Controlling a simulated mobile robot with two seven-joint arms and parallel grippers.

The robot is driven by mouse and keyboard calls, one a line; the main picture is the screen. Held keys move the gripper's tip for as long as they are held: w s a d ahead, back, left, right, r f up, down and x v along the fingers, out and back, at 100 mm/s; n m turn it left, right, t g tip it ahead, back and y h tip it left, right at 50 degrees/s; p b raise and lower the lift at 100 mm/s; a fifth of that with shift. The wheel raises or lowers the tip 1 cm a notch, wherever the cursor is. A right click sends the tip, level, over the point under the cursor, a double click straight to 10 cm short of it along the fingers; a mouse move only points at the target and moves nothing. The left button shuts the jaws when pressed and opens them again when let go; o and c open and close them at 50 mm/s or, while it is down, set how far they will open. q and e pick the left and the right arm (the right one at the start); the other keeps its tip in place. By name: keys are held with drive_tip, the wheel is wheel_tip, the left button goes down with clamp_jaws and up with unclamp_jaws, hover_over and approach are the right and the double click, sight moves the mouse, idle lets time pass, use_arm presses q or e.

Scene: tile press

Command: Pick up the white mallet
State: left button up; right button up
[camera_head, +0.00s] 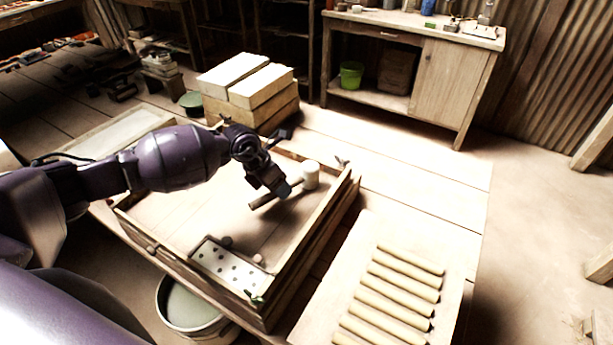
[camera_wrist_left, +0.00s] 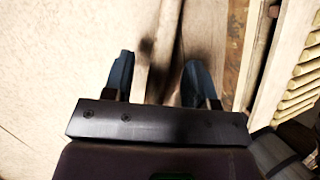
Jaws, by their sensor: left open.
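The white mallet (camera_head: 310,175) lies in the wooden frame press, towards its right side. Its pale head points to the back right, and its thin brown handle slants to the front left. My left gripper (camera_head: 283,190) is low over the handle, close to the head, and hides part of it. In the left wrist view, the two blue fingers (camera_wrist_left: 158,80) are apart, with the handle (camera_wrist_left: 164,40) running between them. I cannot tell whether they touch it. My right gripper is not in view.
The frame's raised wooden walls (camera_head: 316,240) stand around the mallet. A dotted plate (camera_head: 228,268) lies in its front corner. A board with several clay rolls (camera_head: 405,290) is at the right. Stacked wooden blocks (camera_head: 262,85) stand behind, and a bucket (camera_head: 190,310) sits below in front.

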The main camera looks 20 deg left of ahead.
use_arm(q)
drive_tip(key=shift+x, duration=1.15)
drive_tip(key=shift+w, duration=0.1)
clamp_jaws()
